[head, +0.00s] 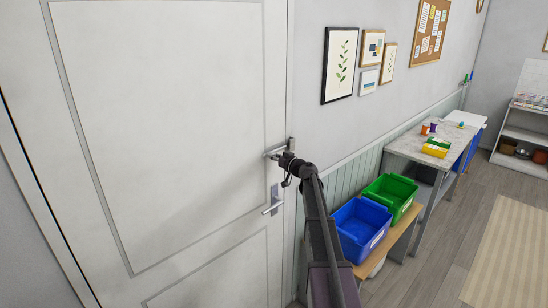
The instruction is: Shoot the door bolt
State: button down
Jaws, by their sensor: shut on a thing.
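The door bolt (273,153) is a small grey metal fitting near the right edge of the white door (170,130), above the lever handle (272,209). A grey metal piece (290,143) sits beside it at the door frame. My gripper (284,162) is at the bolt, shut on it, with my dark arm reaching up from the lower right. The gripper and wrist hide part of the bolt, so I cannot tell how far its bar reaches into the frame piece. The door looks closed.
A blue bin (362,228) and a green bin (391,197) stand on a low wooden bench right of my arm. Further back is a grey table (432,150) with small coloured items. Framed pictures (339,65) hang on the wall.

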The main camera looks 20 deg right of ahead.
aim_at(275, 151)
jog(key=d, duration=0.1)
jog(key=w+d, duration=0.1)
jog(key=d, duration=0.1)
jog(key=shift+w+d, duration=0.15)
jog(key=shift+d, duration=0.1)
jog(key=shift+c, duration=2.2)
grip_release()
jog(key=v, duration=1.2)
jog(key=shift+a, duration=0.1)
